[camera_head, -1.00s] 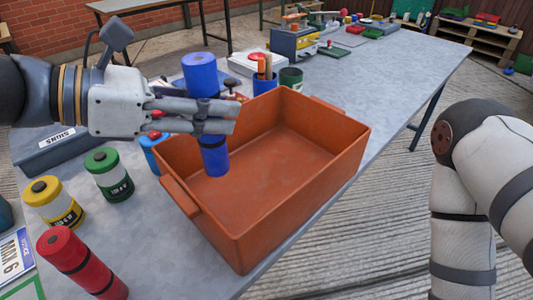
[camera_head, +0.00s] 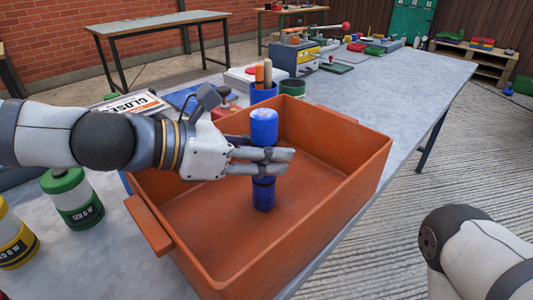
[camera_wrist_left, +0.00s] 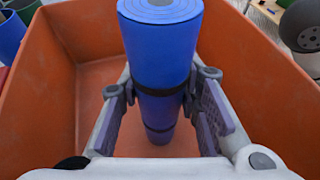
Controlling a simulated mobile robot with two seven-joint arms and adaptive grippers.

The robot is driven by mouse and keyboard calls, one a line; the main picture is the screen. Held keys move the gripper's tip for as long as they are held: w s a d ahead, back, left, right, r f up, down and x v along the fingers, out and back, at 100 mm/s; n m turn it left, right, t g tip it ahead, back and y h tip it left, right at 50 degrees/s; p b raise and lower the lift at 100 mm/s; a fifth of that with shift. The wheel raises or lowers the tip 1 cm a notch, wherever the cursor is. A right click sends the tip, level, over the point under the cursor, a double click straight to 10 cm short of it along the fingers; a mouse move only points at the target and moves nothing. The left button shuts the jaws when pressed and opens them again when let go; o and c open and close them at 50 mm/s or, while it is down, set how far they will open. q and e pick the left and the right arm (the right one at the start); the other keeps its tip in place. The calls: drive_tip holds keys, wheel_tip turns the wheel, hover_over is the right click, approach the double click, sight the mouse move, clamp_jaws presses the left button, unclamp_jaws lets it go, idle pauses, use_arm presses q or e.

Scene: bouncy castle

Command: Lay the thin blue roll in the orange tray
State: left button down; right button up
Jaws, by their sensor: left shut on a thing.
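The thin blue roll (camera_head: 264,129) stands upright in my left gripper (camera_head: 277,160), which is shut around its middle. Dark bands ring the roll. The roll is over the inside of the orange tray (camera_head: 330,225); I cannot tell whether its lower end touches the tray floor. In the left wrist view the roll (camera_wrist_left: 160,50) is between the two finger pads, with the walls of the orange tray (camera_wrist_left: 40,85) around it. The rest of the tray looks empty. My right arm shows at the lower right, but its gripper is out of view.
A green-and-white can (camera_head: 75,200) and a yellow one (camera_head: 14,240) stand left of the tray. Behind it are a blue cup with sticks (camera_head: 263,92), a dark green cup (camera_head: 292,88) and a yellow-and-grey box (camera_head: 295,58). The grey table (camera_head: 410,85) is clear at the right.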

use_arm(q)
drive_tip(key=c, duration=1.2)
unclamp_jaws()
drive_tip(key=p+v, duration=0.4)
drive_tip(key=v, duration=0.8)
drive_tip(key=shift+r, duration=0.2)
use_arm(e)
drive_tip(key=w+r+t, duration=0.1)
drive_tip(key=w+r, duration=0.3)
drive_tip(key=r, duration=0.1)
drive_tip(key=shift+w+t, duration=0.25)
drive_tip(key=shift+t, duration=0.05)
drive_tip(key=shift+s, duration=0.1)
